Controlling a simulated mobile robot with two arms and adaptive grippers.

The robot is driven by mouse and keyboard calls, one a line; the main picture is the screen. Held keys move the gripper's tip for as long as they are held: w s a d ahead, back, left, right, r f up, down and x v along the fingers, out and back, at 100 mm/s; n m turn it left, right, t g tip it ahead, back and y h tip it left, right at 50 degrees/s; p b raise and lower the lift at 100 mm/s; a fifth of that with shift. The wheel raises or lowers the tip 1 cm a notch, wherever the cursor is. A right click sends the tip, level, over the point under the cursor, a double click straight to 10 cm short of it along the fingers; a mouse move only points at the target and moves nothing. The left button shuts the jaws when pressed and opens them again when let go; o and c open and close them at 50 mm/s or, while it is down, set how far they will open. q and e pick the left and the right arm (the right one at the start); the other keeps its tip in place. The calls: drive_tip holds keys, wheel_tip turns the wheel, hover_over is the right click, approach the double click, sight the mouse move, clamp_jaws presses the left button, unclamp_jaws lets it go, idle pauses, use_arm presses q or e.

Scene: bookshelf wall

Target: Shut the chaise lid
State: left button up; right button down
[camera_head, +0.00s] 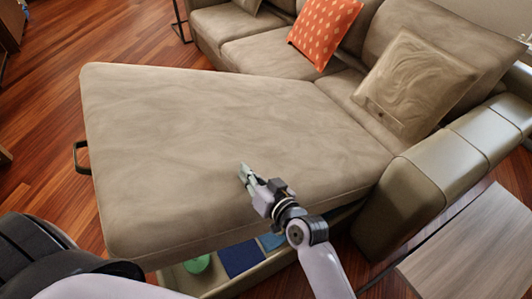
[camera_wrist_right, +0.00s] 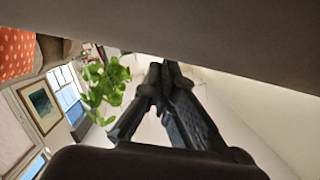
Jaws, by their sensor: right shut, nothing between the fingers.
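The chaise lid (camera_head: 225,150) is a large padded beige-grey cushion, raised and tilted over its storage box (camera_head: 180,280). A gap shows along the near lower edge, with things inside the box. A dark handle (camera_head: 80,157) sticks out at the lid's left side. My right gripper (camera_head: 245,172) is shut and empty, seen in front of the lid's near right part. In the right wrist view its fingers (camera_wrist_right: 163,70) are together, close to a broad brownish surface along the top. I cannot tell if they touch it. My left gripper is not in view.
The box holds a green round thing (camera_head: 197,264) and blue folded items (camera_head: 238,258). The sofa has an orange dotted pillow (camera_head: 325,28) and a beige pillow (camera_head: 415,85). Its armrest (camera_head: 410,205) stands right of the lid; a grey wooden table (camera_head: 475,250) is at lower right. Wooden floor is open at left.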

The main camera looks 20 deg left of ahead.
drive_tip(key=shift+n, duration=0.3)
drive_tip(key=f, duration=0.2)
drive_tip(key=s+a+f+b, duration=0.1)
drive_tip(key=s+f+b, duration=0.1)
drive_tip(key=f, duration=0.1)
drive_tip(key=shift+a+f, duration=0.3)
drive_tip(key=shift+a, duration=0.05)
drive_tip(key=shift+w+r, duration=0.1)
